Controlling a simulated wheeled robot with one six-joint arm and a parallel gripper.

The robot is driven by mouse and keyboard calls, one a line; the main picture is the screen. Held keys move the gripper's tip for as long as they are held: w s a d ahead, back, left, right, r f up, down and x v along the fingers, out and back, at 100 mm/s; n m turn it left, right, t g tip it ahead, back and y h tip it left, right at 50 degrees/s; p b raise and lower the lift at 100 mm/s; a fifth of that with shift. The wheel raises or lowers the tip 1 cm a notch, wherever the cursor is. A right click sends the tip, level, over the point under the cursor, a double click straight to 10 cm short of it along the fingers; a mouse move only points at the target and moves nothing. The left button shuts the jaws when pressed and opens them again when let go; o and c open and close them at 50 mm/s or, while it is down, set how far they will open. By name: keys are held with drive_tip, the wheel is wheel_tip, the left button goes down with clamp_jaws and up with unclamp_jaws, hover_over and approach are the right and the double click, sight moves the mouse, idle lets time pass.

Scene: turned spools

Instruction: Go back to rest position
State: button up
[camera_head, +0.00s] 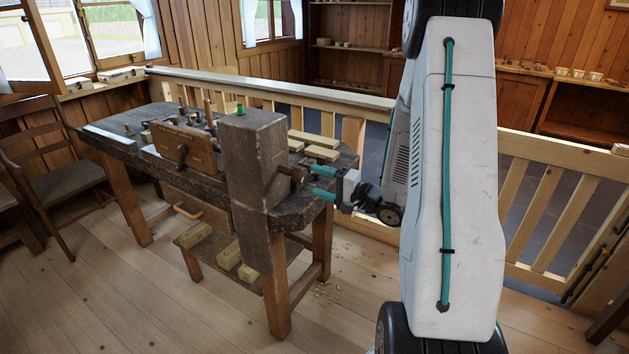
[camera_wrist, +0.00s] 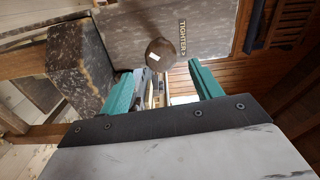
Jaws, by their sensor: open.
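My gripper (camera_head: 322,183) is at the right end of the wooden workbench (camera_head: 123,146), beside the bench's tall dark vise block (camera_head: 253,160). Its two green fingers are apart. In the wrist view my gripper (camera_wrist: 160,84) is also open, and I see nothing held in it. A round brown knob end (camera_wrist: 159,54) shows just beyond and between the fingertips. In the head view this looks like the vise's wooden screw (camera_head: 291,174), close to the fingertips. I cannot tell whether they touch. A small green spool-like piece (camera_head: 240,108) stands on top of the block.
Pale wood blocks (camera_head: 322,153) lie on the bench's right end, and more (camera_head: 228,256) lie on its lower shelf. A wooden railing (camera_head: 270,92) runs behind the bench. A chair (camera_head: 60,165) stands at left. The plank floor in front is mostly clear.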

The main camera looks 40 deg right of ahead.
idle(0.7)
drive_tip(key=s+d+f+n+g+h, duration=0.45)
drive_tip(key=d+f+g+h, duration=0.35)
drive_tip(key=f, duration=0.2)
drive_tip(key=s+a+r+n+g+y, duration=0.1)
drive_tip(key=s+a+r+n+g, duration=0.2)
drive_tip(key=s+a+r, duration=0.8)
drive_tip(key=s+a+r+n+g, duration=0.4)
drive_tip(key=s+a+r, duration=0.8)
drive_tip(key=a, duration=0.6)
drive_tip(key=shift+s+a+r+n+g+y, duration=0.3)
drive_tip(key=shift+a+r+n+y, duration=0.1)
drive_tip(key=shift+r+n, duration=0.45)
drive_tip(key=shift+r, duration=0.1)
